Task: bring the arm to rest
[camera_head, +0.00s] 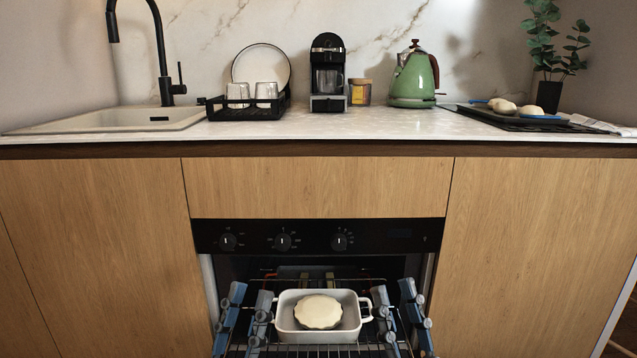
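My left gripper (250,293) is at the left of the open oven, its two blue-grey fingers spread apart with nothing visible between them but the rack area. My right gripper (393,291) is at the right of the oven opening, its fingers also spread apart. Between the two grippers, a white baking dish (290,335) with side handles stands on the wire oven rack (315,350). A round pale piece of dough (318,311) lies in the dish. The inner finger of each gripper is close to a dish handle; I cannot tell whether they touch.
The oven's black control panel (320,237) and the countertop edge (320,149) are above the grippers. On the counter are a sink (60,123), dish rack (245,113), coffee machine (328,75), jar (360,93), green kettle (412,80) and dark tray (545,118) with pale rolls.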

